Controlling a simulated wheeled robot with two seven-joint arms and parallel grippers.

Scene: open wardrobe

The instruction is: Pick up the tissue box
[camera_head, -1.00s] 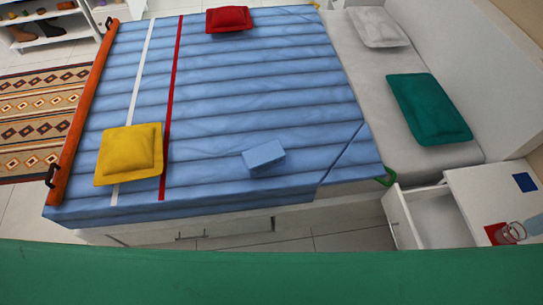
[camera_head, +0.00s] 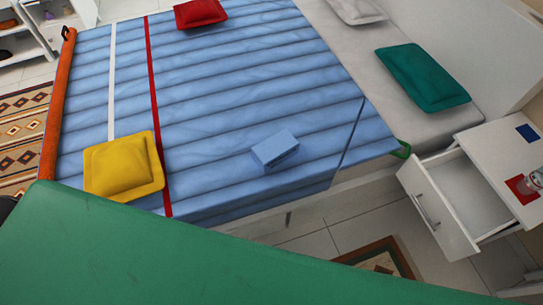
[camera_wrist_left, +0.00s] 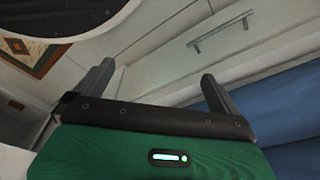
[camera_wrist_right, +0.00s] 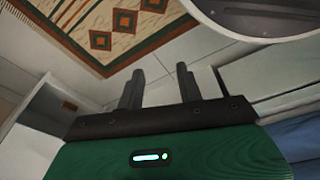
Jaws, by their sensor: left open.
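The tissue box (camera_head: 276,151) is a small light blue box lying on the blue quilt near the bed's front edge in the head view. Its colour is close to the quilt's. My left gripper (camera_wrist_left: 157,72) is open and empty in the left wrist view, facing the white bed side with a drawer handle. My right gripper (camera_wrist_right: 160,70) has its fingers apart, with a narrower gap and nothing between them, in the right wrist view. Neither gripper shows in the head view, and neither wrist view shows the tissue box.
The bed (camera_head: 228,95) carries a yellow pillow (camera_head: 123,167), a red pillow (camera_head: 200,13) and a green pillow (camera_head: 422,77). An open drawer (camera_head: 461,195) of the white nightstand (camera_head: 493,156) juts out at right. A glass (camera_head: 534,180) stands on the nightstand. Tiled floor lies before the bed.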

